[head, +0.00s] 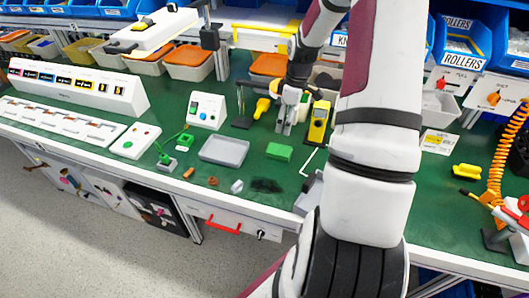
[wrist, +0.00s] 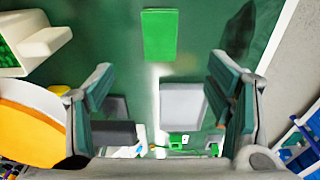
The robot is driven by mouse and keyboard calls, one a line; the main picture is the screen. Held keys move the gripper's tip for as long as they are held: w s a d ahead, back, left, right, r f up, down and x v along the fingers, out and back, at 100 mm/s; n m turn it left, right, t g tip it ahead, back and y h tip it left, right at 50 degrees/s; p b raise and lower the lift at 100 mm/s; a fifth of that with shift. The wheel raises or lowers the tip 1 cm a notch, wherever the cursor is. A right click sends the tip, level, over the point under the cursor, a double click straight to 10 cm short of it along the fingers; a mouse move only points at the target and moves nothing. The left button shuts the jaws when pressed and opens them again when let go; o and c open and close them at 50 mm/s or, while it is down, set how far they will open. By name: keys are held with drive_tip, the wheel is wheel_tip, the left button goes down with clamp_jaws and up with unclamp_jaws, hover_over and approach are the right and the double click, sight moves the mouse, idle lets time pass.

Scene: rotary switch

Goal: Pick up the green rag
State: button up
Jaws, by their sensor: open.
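The green rag (head: 279,151), a flat bright green rectangle, lies on the green worktop, right of the shallow grey tray. In the wrist view the rag (wrist: 159,35) shows whole at the top centre, beyond the fingertips and between their lines. My gripper (head: 287,125) hangs above the worktop, just behind the rag in the head view. Its two fingers (wrist: 160,88) are spread wide with nothing between them. The rag is apart from both fingers.
The grey tray (head: 224,151) lies left of the rag. A yellow meter (head: 318,122) stands close to the right of my gripper. A dark crumpled thing (head: 266,185) and small loose parts lie near the front edge. Bins line the back.

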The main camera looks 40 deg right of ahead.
sight(279, 150)
drive_tip(key=f, duration=0.4)
drive_tip(key=w+f, duration=0.1)
drive_tip(key=f, duration=0.4)
drive_tip(key=a+f, duration=0.1)
drive_tip(key=f, duration=0.4)
drive_tip(key=shift+w+f, duration=0.2)
drive_tip(key=shift+w, duration=0.05)
drive_tip(key=c, duration=1.1)
